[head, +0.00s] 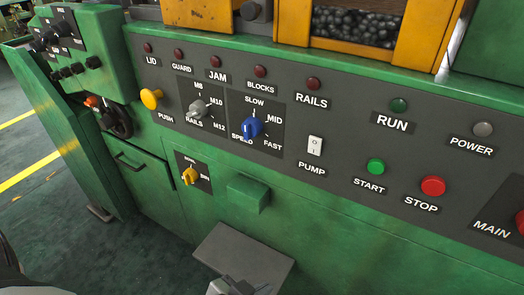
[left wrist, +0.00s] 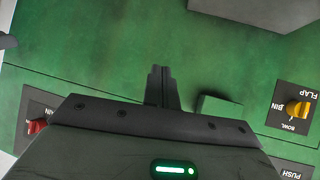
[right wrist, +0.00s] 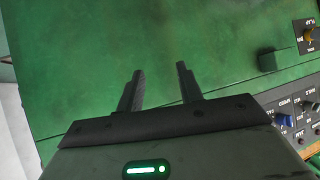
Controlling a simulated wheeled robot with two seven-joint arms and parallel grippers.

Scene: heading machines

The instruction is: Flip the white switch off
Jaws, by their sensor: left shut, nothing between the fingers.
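The white rocker switch (head: 314,146) is on the dark control panel, just above the PUMP label. It is too small to tell which half is pressed. My left gripper (head: 235,288) shows at the bottom edge of the head view, well below the switch. In the left wrist view its fingers (left wrist: 162,88) are together and empty, in front of the green machine face. In the right wrist view my right gripper (right wrist: 160,88) has its fingers apart with nothing between them. I cannot make out the white switch in either wrist view.
A green box (head: 248,193) juts from the machine front, with a grey plate (head: 243,258) below it. The blue SPEED knob (head: 252,127), green START button (head: 375,167) and red STOP button (head: 433,187) surround the switch. A yellow knob (head: 189,176) sits lower left.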

